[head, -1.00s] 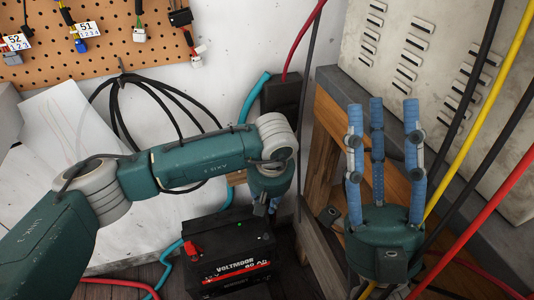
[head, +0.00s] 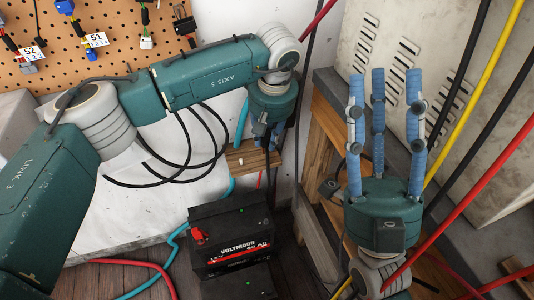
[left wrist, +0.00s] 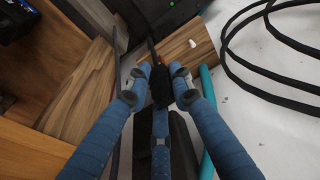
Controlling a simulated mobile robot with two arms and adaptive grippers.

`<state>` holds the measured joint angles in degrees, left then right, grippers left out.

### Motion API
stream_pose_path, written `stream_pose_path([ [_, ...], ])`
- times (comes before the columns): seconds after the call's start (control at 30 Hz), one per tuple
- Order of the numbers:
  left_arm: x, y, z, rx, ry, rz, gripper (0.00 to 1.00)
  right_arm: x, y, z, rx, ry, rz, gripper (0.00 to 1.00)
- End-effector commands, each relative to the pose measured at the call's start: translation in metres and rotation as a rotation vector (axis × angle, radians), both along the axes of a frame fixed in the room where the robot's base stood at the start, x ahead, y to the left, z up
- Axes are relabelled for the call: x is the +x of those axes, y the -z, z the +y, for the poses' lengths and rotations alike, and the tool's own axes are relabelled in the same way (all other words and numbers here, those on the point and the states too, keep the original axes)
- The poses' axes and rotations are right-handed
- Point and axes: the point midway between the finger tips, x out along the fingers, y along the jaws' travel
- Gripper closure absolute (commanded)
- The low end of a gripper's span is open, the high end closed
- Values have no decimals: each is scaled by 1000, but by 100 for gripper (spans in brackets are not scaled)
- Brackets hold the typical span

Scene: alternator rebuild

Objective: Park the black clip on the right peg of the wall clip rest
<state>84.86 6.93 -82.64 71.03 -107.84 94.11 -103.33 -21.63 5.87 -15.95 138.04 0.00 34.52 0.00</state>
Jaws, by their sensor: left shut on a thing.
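My left gripper (head: 266,143) points down beside a small wooden block on the wall, which I take for the clip rest (head: 262,157). In the left wrist view my left gripper (left wrist: 159,80) is shut on a dark piece, apparently the black clip (left wrist: 160,92), with the fingers hiding much of it. The wooden block (left wrist: 205,52) lies just beyond the fingertips there, with one small pale peg (left wrist: 192,43) visible. I cannot tell whether the clip touches the block. A second peg is not visible. My right gripper (head: 386,95) is open and empty, fingers pointing up.
A black battery (head: 230,240) stands on the floor below the block. Black cable loops (head: 185,165) hang on the white wall to the left. A teal hose (head: 241,125) runs beside the block. A wooden bench frame (head: 325,130) and a vented metal cabinet (head: 400,60) stand right.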

Motion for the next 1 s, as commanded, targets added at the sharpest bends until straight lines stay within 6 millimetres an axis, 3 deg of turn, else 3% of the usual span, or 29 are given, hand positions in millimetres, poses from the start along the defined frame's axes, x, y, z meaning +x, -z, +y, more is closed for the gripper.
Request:
stream_pose_path([
  [0.33,52,-2,-4,22,57,18,91,0,-5,0,0,0,-1,60],
  [0.4,52,21,-3,23,62,21,91,0,9,0,0,0,0,60],
  [0.6,52,46,-3,22,61,19,91,0,21,0,0,0,-1,60],
  [1.0,52,52,-3,22,60,19,91,0,22,0,0,0,-1,60],
])
